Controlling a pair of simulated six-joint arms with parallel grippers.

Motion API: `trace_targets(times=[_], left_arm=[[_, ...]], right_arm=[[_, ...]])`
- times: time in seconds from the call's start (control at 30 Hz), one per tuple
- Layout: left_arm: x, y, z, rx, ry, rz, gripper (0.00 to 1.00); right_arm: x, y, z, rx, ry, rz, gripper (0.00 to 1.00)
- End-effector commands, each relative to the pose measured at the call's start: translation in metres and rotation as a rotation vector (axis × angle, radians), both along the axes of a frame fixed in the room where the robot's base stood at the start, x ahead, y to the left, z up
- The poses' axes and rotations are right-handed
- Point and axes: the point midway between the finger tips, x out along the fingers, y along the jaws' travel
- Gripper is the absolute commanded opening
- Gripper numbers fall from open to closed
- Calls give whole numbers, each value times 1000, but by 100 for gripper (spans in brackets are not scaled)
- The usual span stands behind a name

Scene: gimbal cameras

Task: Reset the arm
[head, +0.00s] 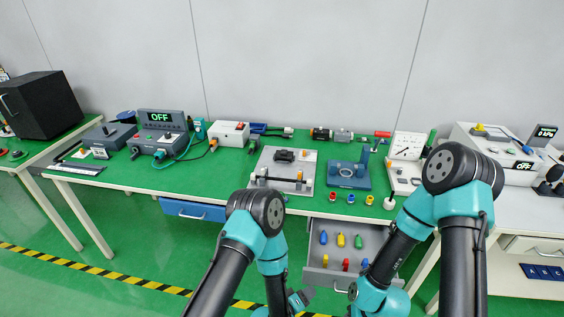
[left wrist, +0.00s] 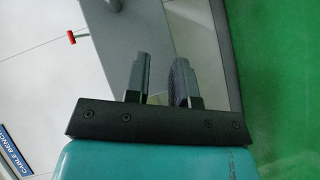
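My left arm comes in at the bottom middle of the head view and bends down at its black elbow. My left gripper (head: 298,300) is small and low there, in front of the table, beside the open drawer. In the left wrist view the two fingers of the left gripper (left wrist: 163,82) stand apart with nothing between them. My right arm bends down from its elbow at the right of the head view.
The green-topped table (head: 225,185) holds control boxes, a grey plate (head: 270,158), a blue block (head: 348,176) and a dial gauge (head: 407,146). An open drawer (head: 323,285) with coloured pieces juts out between my arms. Striped tape (head: 110,277) crosses the green floor.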

Motion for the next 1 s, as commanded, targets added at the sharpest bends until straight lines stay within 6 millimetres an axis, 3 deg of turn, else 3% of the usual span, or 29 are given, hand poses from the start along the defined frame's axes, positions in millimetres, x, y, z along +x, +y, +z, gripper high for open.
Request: trace_targets(times=[0.03, 0.17, 0.37, 0.57, 0.7, 0.83, 1.0], left_arm=[[8, 20, 0, 67, 14, 17, 23], [17, 67, -7, 246, 70, 29, 23], [10, 149, -12, 494, 204, 14, 23], [-24, 230, -10, 675, 383, -52, 23], [-60, 278, -1, 747, 518, -122, 23], [-88, 304, 8, 771, 612, -182, 23], [-104, 315, 13, 776, 656, -219, 23]], right_arm=[[0, 0, 0, 0, 0, 0, 43], [0, 0, 0, 0, 0, 0, 43], [0, 0, 0, 0, 0, 0, 43], [0, 0, 0, 0, 0, 0, 43], [0, 0, 0, 0, 0, 0, 43], [0, 0, 0, 0, 0, 0, 43], [0, 0, 0, 0, 0, 0, 43]])
